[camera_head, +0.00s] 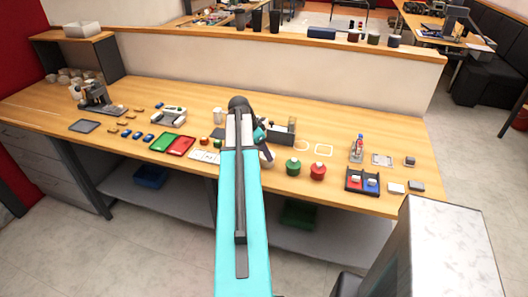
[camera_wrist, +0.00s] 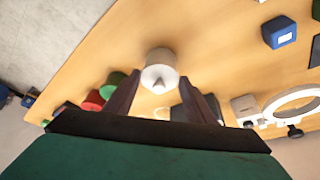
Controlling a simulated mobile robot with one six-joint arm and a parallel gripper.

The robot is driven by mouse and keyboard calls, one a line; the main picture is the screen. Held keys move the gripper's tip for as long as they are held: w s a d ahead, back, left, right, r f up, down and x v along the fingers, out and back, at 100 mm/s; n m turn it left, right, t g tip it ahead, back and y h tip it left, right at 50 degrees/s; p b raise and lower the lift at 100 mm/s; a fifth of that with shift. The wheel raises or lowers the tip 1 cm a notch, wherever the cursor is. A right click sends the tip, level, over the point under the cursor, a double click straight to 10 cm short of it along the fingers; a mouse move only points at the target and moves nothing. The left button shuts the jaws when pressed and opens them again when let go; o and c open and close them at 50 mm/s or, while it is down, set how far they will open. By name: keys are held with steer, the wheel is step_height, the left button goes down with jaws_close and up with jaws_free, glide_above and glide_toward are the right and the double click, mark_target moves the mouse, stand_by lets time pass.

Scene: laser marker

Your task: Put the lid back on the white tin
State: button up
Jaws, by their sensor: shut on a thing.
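In the wrist view, a round white lid (camera_wrist: 158,76) with a small pointed knob sits between the two dark fingertips of my gripper (camera_wrist: 161,78). The gripper is shut on the lid. A pale cylindrical side, seemingly the white tin (camera_wrist: 160,54), shows just beyond the lid, in line with it. I cannot tell whether the lid rests fully on the tin or is slightly above it. In the head view my arm covers most of this spot, so the tin and lid are not clear there.
A green tin (camera_head: 292,167) and a red tin (camera_head: 318,171) with knobs stand to the right of my arm. A grey box (camera_head: 282,138) stands behind. Green and red trays (camera_head: 172,143) lie left of my arm. Bare wood (camera_head: 335,185) shows along the front right.

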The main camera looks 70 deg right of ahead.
stand_by(0.3)
steer(key=o, duration=1.6)
steer(key=shift+c, duration=0.2)
steer(key=shift+r, duration=0.1)
steer(key=shift+r+p, duration=1.65)
steer(key=shift+r, duration=1.8)
jaws_close()
steer(key=shift+f+b, duration=1.45)
steer(key=shift+f, duration=1.05)
